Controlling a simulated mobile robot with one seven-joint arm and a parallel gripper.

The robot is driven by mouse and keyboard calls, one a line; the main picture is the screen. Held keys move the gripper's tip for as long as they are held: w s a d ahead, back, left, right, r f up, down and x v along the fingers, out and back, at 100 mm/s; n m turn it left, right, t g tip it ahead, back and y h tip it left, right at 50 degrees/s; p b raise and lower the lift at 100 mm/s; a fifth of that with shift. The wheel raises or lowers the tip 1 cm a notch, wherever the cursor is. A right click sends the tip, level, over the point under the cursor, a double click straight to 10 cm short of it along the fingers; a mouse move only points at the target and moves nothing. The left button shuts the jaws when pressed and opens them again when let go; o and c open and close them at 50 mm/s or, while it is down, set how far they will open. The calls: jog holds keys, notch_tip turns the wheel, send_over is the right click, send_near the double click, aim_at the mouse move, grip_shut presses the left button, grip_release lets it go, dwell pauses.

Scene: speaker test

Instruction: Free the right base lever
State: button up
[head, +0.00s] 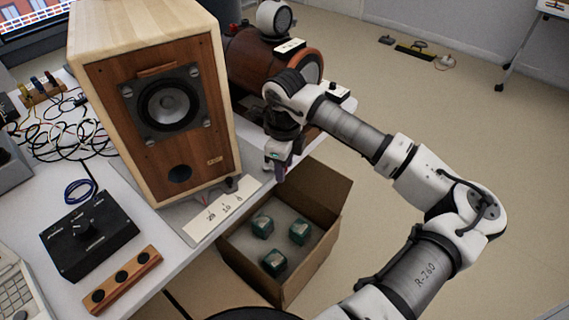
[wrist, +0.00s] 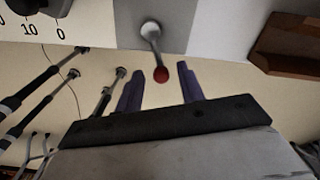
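The wooden speaker (head: 160,100) stands upright on a grey base plate on the table. In the wrist view, a metal lever with a red knob (wrist: 160,75) sticks out from a grey plate (wrist: 178,20). It appears to be the base lever; I cannot tell from this view whether it is locked. My gripper (wrist: 160,78) is open, with its two purple fingers on either side of the red knob and a gap to each. In the head view my gripper (head: 277,165) is at the right of the speaker's base, above the box; the lever cannot be made out there.
A cardboard box (head: 335,195) with three green cubes stands below my gripper. A pale scale strip (head: 222,210) lies at the speaker's front. A black control box (head: 90,235) and wooden button bar (head: 123,280) are on the table. A brown cylinder (head: 250,65) is behind.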

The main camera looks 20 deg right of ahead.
notch_tip(320, 180, up, 14)
jog(key=b, duration=0.1)
jog(key=shift+f, duration=0.15)
dwell(0.5)
dwell(0.3)
